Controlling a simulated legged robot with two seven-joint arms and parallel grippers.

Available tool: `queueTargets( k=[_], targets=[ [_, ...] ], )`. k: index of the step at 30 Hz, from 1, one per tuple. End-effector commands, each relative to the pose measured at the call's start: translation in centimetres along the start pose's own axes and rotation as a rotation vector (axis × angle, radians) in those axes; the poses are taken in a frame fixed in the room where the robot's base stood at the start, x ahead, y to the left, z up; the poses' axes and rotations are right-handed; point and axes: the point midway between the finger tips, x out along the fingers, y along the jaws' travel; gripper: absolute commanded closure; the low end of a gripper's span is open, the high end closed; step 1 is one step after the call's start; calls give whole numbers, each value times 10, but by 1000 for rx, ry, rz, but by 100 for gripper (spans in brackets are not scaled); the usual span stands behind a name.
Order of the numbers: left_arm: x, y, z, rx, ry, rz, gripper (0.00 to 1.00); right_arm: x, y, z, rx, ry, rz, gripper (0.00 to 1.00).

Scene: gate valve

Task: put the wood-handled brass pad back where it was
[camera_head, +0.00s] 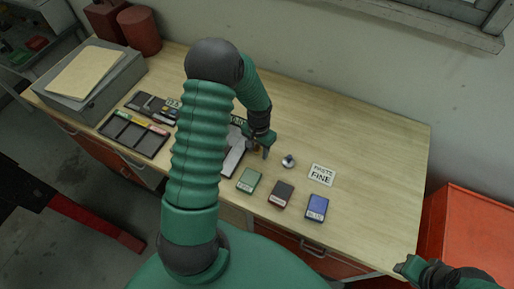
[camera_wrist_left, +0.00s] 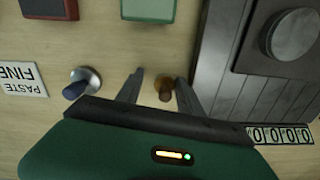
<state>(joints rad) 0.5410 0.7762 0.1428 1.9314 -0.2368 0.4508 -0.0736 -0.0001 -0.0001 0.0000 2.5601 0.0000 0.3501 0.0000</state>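The wood-handled brass pad (camera_wrist_left: 165,88) shows in the left wrist view as a brown upright handle over the pale wooden bench. My left gripper (camera_wrist_left: 159,90) has its two fingers spread on either side of it, with the handle closer to the right finger. I cannot tell whether the pad touches the bench. In the head view my left gripper (camera_head: 264,152) is low over the bench, and it mostly hides the pad. My right gripper (camera_head: 406,267) is at the lower right, away from the pad; its fingers are too small to read.
A blue-handled metal pad (camera_head: 288,161) stands beside the PASTE FINE card (camera_head: 321,174). Green (camera_head: 249,180), dark red (camera_head: 281,194) and blue (camera_head: 316,207) blocks line the front. A dark grooved plate with a round knob (camera_wrist_left: 292,34) lies near the gripper. The bench's right end is clear.

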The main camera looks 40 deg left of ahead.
Motion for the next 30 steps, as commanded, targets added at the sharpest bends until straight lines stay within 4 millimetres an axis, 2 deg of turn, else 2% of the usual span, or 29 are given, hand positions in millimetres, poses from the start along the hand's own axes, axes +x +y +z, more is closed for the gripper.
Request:
queueTargets(
  k=[7,11,14,21,24,27,29,30],
  targets=[
    [0,-2,0,-1,1,3,50,0,0,0,0,0,0,64],
    [-7,-3,-1,-1,4,3,50,1,0,0,0,0,0,64],
    [-25,-3,-1,0,7,1,50,6,0,1,0,0,0,64],
    [-88,-2,-1,0,7,-1,50,17,0,4,0,0,0,64],
    [-107,-1,0,0,5,0,50,19,0,4,0,0,0,64],
    [-118,-1,0,1,4,1,50,20,0,5,0,0,0,64],
    [-122,10,3,14,11,-2,50,20,0,5,0,0,0,64],
    [-125,25,8,33,26,-8,50,20,0,5,0,0,0,64]
  ],
)
